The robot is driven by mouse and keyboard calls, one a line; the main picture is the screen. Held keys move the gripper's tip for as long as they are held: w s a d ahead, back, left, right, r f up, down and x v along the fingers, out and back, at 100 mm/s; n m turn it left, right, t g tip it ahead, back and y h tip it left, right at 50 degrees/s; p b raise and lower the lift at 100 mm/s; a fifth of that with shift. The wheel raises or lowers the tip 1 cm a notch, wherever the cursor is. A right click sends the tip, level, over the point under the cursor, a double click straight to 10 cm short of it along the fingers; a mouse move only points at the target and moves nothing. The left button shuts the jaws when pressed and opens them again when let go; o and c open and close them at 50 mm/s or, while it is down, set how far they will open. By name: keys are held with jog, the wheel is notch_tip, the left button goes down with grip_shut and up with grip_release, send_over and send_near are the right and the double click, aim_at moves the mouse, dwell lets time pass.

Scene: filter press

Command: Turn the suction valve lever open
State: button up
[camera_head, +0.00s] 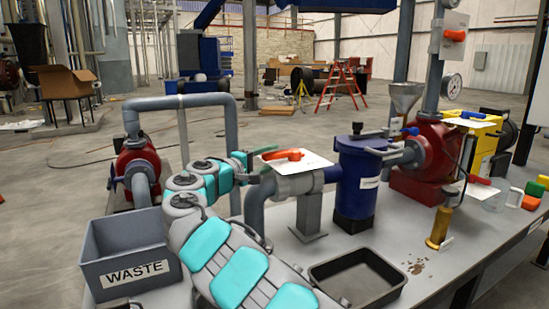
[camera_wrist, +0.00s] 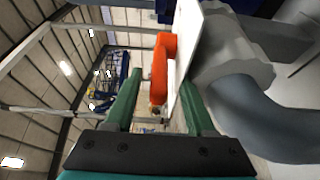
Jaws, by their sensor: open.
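The orange suction valve lever (camera_head: 284,154) lies across a white plate (camera_head: 303,160) on top of a grey valve body (camera_head: 299,185), left of the blue canister. My gripper (camera_head: 254,166) is open just left of the lever, its green fingers reaching toward it. In the wrist view, the orange lever (camera_wrist: 160,66) and the white plate (camera_wrist: 185,50) appear between the two green fingers of my gripper (camera_wrist: 159,80). The lever's near end shows close to the fingertips. I cannot tell whether a finger touches it. Nothing is held.
A blue canister (camera_head: 357,185) stands right of the valve, with a red pump (camera_head: 424,165) beyond. A grey pipe (camera_head: 255,205) bends down below the valve. A WASTE bin (camera_head: 127,252) is at the left. A black tray (camera_head: 356,277) lies in front on the table.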

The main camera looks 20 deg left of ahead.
jog(key=v, duration=0.5)
jog(key=shift+s+a, duration=0.15)
jog(key=shift+s, duration=0.2)
